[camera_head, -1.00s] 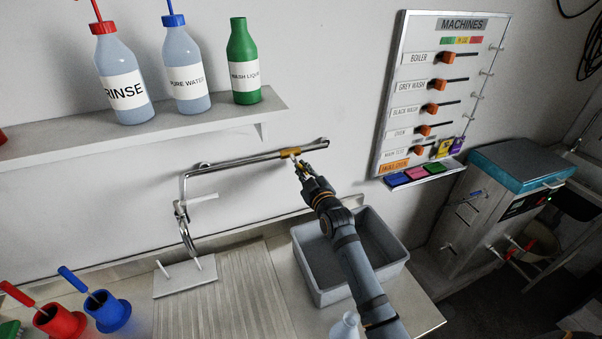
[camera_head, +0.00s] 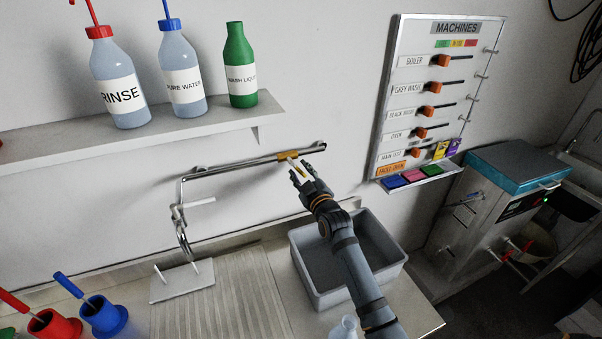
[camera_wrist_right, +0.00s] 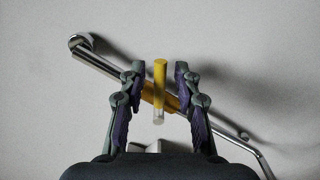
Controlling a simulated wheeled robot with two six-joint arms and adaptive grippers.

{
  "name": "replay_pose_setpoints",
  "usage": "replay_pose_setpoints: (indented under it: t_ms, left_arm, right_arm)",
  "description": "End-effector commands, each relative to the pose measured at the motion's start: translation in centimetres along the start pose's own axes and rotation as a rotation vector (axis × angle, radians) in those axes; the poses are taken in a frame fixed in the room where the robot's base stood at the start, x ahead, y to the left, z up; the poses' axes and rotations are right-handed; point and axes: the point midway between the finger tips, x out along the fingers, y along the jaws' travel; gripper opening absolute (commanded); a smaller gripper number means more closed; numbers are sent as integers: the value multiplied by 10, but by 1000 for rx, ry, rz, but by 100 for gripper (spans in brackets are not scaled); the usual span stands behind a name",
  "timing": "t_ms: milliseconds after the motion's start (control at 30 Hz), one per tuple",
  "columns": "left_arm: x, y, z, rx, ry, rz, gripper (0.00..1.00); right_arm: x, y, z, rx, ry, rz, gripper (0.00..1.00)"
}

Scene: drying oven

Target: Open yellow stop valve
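The yellow stop valve (camera_head: 288,155) sits on a chrome pipe along the wall, above the grey basin. Its yellow lever sticks out toward my right gripper. In the right wrist view the lever (camera_wrist_right: 159,85) stands between the two fingers, with a gap on each side, and the valve body lies behind it on the slanting pipe. My right gripper (camera_head: 303,170) is open around or just in front of the lever; it also shows in the right wrist view (camera_wrist_right: 156,90). My left gripper is not in view.
A grey basin (camera_head: 322,285) stands below my right arm. A shelf (camera_head: 60,150) with several bottles is at the upper left. A machines board (camera_head: 394,110) hangs to the right. Red and blue pots (camera_head: 104,314) stand at the lower left. The wall is close behind the pipe.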

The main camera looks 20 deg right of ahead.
Motion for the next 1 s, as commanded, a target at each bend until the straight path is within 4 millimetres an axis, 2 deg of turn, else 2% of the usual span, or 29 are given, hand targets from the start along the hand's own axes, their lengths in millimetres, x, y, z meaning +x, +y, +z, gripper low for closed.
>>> replay_pose_setpoints:
  t_ms: [167,500,600,733,1000]
  left_arm:
    - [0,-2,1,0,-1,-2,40]
    - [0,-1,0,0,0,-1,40]
    - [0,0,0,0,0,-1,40]
    - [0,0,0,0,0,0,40]
    - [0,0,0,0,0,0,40]
  right_arm:
    - [-11,0,0,0,0,0,32]
    - [-90,-1,1,-3,-1,-1,32]
    - [-106,0,1,-2,-1,-1,32]
    - [-118,0,0,-1,-1,-1,32]
    - [-120,0,0,0,0,0,32]
